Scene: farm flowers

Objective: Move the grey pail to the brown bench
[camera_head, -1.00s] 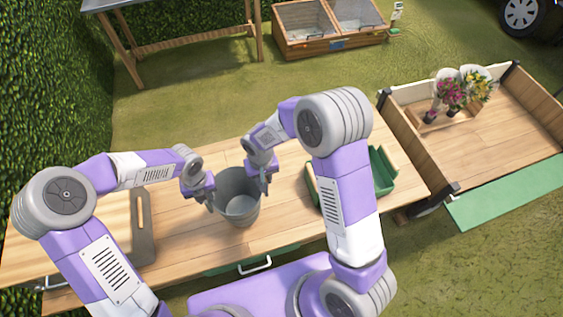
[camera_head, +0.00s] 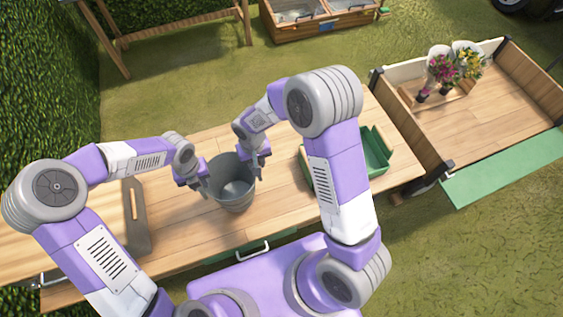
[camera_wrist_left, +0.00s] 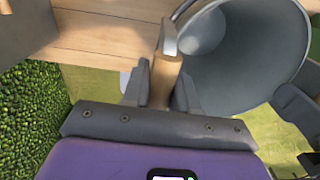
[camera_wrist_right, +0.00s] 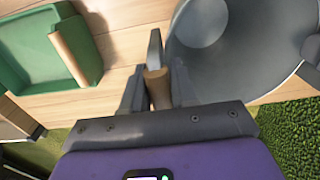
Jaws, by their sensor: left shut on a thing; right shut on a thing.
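The grey pail (camera_head: 232,187) is upright and empty over the light-brown wooden bench top (camera_head: 284,205); I cannot tell whether its base touches the wood. My left gripper (camera_head: 203,192) is shut at the pail's left side. In the left wrist view its fingers close on a wooden grip (camera_wrist_left: 164,80) beside the grey wall. My right gripper (camera_head: 263,164) is shut at the pail's right side, on another wooden grip (camera_wrist_right: 158,90) seen in the right wrist view. Much of the bench is hidden by my arms.
A green tray (camera_head: 375,150) stands right of the pail, partly behind my right arm. A grey board (camera_head: 137,225) lies to the left. A wooden cart bed (camera_head: 500,95) with flowers adjoins at right. A planter box (camera_head: 320,30) and wooden table frame (camera_head: 170,32) stand behind on grass.

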